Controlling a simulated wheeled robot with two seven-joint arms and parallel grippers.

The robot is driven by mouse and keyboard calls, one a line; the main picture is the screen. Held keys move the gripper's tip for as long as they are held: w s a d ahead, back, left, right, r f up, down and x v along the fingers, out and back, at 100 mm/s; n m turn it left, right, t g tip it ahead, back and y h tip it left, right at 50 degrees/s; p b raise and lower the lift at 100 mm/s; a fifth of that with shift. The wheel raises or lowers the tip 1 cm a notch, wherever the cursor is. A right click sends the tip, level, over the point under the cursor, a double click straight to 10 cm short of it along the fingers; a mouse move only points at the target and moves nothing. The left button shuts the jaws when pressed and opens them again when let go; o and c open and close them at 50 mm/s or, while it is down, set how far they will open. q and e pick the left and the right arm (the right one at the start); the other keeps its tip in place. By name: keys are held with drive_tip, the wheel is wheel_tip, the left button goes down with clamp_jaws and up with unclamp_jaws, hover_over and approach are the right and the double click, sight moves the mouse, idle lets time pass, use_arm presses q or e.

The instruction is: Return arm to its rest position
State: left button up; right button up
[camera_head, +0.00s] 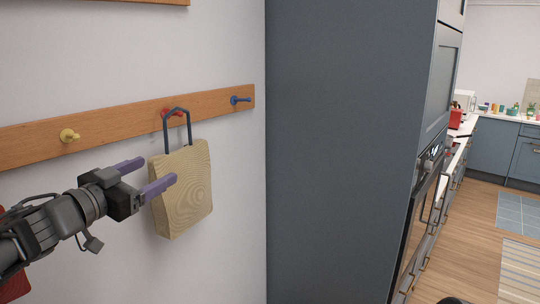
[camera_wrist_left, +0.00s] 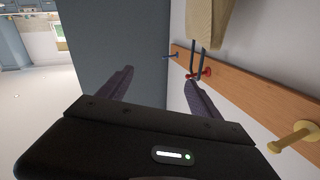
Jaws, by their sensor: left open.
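My left gripper (camera_head: 152,176) comes in from the left in the head view. Its two purple fingers are spread apart with nothing between them. They are close to a wooden board (camera_head: 182,190) with a dark loop handle, which hangs by the loop from the red peg (camera_head: 172,113) on the wall rail. In the head view one finger overlaps the board's face; whether it touches cannot be told. In the left wrist view the fingers (camera_wrist_left: 158,88) are also apart, and the board (camera_wrist_left: 208,22) and its loop appear upside down beyond them.
The wooden rail (camera_head: 110,122) also bears a yellow peg (camera_head: 68,136) and a blue peg (camera_head: 240,99), both empty. A tall grey cabinet side (camera_head: 340,150) stands right of the rail. Kitchen counters and open wooden floor (camera_head: 465,240) lie farther right.

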use_arm(q)
drive_tip(key=w+d+f+n+g+y+b, duration=0.1)
drive_tip(key=w+d+f+n, duration=0.1)
drive_tip(key=f, duration=0.8)
drive_tip(key=w+d+f+n+y+b, duration=0.1)
drive_tip(key=w+d+f, duration=0.1)
drive_tip(key=f, duration=0.8)
drive_tip(key=s+d+f+n+g+y+b, duration=0.1)
drive_tip(key=s+d+f+g, duration=0.1)
drive_tip(key=f, duration=0.7)
drive_tip(key=s+d+f+n+g+b, duration=0.1)
drive_tip(key=s+f+g, duration=0.1)
drive_tip(key=f, duration=0.6)
drive_tip(key=s+d+f+n+g+y, duration=0.1)
drive_tip(key=s+d+f, duration=0.1)
drive_tip(key=f, duration=0.7)
drive_tip(key=s+d+f+n+g+b, duration=0.1)
drive_tip(key=s+d+f+g+b, duration=0.2)
drive_tip(key=s+f, duration=1.2)
drive_tip(key=s+d+f+n+g+b, duration=0.2)
drive_tip(key=s+d+f+g, duration=0.3)
drive_tip(key=s+f, duration=1)
drive_tip(key=shift+s+d+g+h+b, duration=0.25)
drive_tip(key=shift+g+b, duration=0.25)
drive_tip(key=shift+g, duration=0.4)
use_arm(e)
wheel_tip(320, 180, down, 9)
drive_tip(key=w, duration=0.1)
drive_tip(key=shift+w+a, duration=0.2)
drive_tip(key=shift+a, duration=0.25)
